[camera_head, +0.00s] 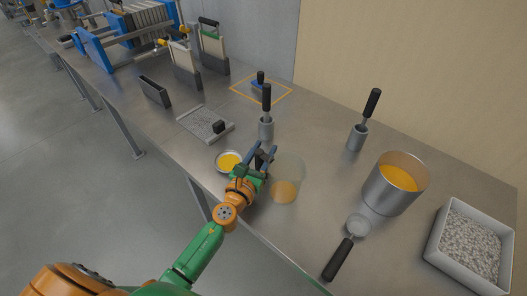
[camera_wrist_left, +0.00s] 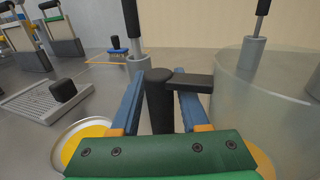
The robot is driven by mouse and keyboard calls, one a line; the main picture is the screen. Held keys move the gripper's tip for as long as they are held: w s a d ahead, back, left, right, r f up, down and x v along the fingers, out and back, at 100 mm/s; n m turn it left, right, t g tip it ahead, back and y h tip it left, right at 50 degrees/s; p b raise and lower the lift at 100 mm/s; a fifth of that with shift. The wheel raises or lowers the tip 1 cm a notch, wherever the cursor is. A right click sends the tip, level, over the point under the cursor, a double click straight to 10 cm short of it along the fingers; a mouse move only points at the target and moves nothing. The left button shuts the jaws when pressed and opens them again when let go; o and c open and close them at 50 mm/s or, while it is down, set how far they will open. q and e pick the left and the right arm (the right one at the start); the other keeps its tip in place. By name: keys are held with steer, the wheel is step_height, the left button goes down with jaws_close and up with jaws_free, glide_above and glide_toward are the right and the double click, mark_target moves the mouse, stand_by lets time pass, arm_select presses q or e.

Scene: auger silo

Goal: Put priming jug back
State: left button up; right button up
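The priming jug (camera_head: 287,180) is a clear, see-through vessel with a little yellow-orange liquid low in it. It is upright near the front edge of the bench; I cannot tell whether its base touches the bench. Its black handle (camera_wrist_left: 160,105) faces my left gripper (camera_head: 262,153). In the left wrist view, the two blue fingers of the left gripper (camera_wrist_left: 160,95) lie on either side of the handle post and appear to close on it. The jug wall (camera_wrist_left: 265,100) fills the right of that view. My right gripper is not in view.
A shallow dish of yellow (camera_head: 229,161) sits just left of the gripper. Grey holders with black-handled tools (camera_head: 266,128) (camera_head: 357,138) stand behind. A metal pot (camera_head: 387,197), a scoop (camera_head: 344,250) and a gravel tray (camera_head: 434,258) lie right. An orange outline (camera_head: 240,90) marks the bench behind.

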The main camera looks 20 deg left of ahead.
arm_select(q)
steer(key=shift+o, duration=0.4)
steer(key=shift+r, duration=0.15)
steer(key=shift+s, duration=0.15)
steer(key=s+b, duration=0.1)
steer(key=s, duration=1)
steer(key=shift+a+b, duration=0.15)
steer(key=shift+b, duration=0.25)
steer(key=shift+s, duration=0.35)
